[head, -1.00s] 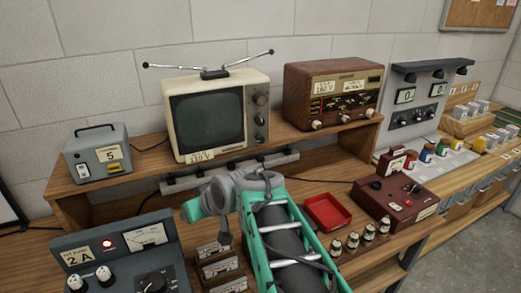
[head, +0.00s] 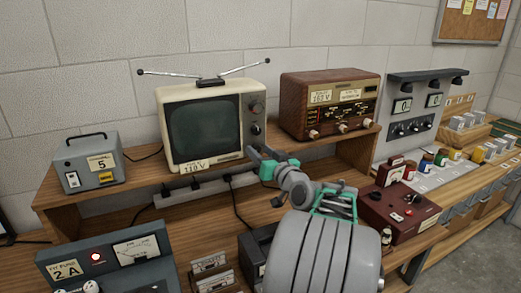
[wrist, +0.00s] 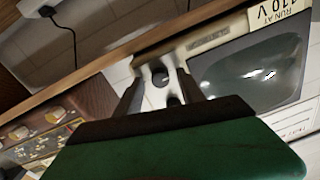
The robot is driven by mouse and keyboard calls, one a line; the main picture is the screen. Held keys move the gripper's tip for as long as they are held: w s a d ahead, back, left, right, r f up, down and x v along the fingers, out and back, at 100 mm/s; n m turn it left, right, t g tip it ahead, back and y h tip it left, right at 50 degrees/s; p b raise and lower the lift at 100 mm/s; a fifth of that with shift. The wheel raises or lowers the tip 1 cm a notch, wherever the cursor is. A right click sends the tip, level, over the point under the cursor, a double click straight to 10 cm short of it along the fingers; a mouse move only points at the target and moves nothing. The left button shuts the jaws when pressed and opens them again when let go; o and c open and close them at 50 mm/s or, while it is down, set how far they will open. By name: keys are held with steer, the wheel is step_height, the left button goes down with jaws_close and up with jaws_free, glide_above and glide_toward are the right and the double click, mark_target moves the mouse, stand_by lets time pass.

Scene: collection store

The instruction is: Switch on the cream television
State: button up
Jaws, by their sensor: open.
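The cream television (head: 212,123) stands on the raised shelf in the head view, its screen dark, with a 110 V label at its lower front edge. Its right-hand panel has round knobs (head: 257,108). My gripper (head: 255,156) is open and empty, just in front of and below the television's lower right corner. In the wrist view my gripper (wrist: 162,72) shows its dark fingers apart before the panel side of the television (wrist: 255,70), which appears tilted there. Whether a finger touches it I cannot tell. The lower end of the panel is partly hidden by the fingers.
A brown radio (head: 330,105) stands right of the television. A power strip (head: 205,190) with plugs runs below the shelf top.

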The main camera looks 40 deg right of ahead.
steer(key=shift+c, duration=0.4)
jaws_close()
